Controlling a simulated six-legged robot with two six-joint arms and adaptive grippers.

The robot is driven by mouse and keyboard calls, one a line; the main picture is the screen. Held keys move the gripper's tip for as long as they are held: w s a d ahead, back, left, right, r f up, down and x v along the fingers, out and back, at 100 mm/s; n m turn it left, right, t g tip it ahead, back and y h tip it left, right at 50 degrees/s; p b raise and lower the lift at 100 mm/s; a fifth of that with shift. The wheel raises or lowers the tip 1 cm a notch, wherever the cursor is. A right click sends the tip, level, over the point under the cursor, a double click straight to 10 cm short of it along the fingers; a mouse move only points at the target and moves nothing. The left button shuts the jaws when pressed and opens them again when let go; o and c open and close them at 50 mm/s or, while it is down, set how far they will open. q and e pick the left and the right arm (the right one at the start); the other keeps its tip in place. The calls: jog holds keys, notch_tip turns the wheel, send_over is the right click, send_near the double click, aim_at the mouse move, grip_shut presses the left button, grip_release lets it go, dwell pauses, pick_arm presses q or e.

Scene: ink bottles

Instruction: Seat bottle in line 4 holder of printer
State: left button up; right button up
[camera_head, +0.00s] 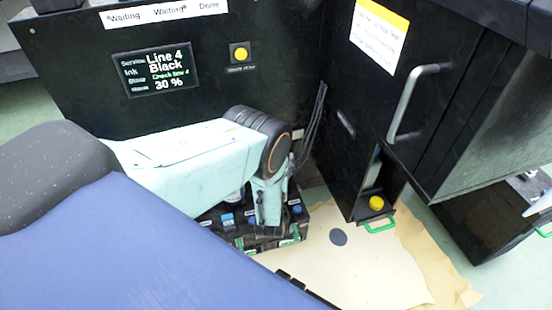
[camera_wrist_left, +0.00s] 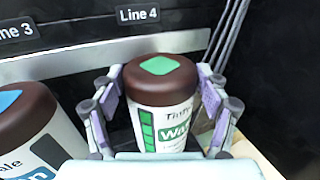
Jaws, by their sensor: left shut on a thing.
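My left gripper (camera_head: 268,205) reaches down over the black holder rack (camera_head: 250,243) at the foot of the printer (camera_head: 270,60). In the left wrist view its fingers (camera_wrist_left: 161,88) are shut on a white bottle (camera_wrist_left: 165,118) with a brown cap and a green diamond on top. The bottle looks upright, below the "Line 4" label (camera_wrist_left: 139,15). Its base is hidden, so I cannot tell whether it rests in the holder. A second brown-capped bottle (camera_wrist_left: 40,145) with a blue diamond stands to its left, below the "Line 3" label. My right gripper is not in view.
The printer's screen (camera_head: 155,70) reads "Line 4 Black" and 30 %. A yellow button (camera_head: 240,53) is beside it. A black cabinet with a metal handle (camera_head: 410,105) stands right of the rack. Dark tubes (camera_head: 312,125) hang close behind. A cream sheet (camera_head: 350,270) covers the floor in front.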

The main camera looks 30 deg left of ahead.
pick_arm(q)
jog(key=shift+r, duration=0.1)
jog(key=o, duration=1.9)
jog(key=shift+s, duration=0.1)
jog(key=v, duration=1.2)
jog(key=x, duration=1.2)
jog(key=shift+r, duration=0.3)
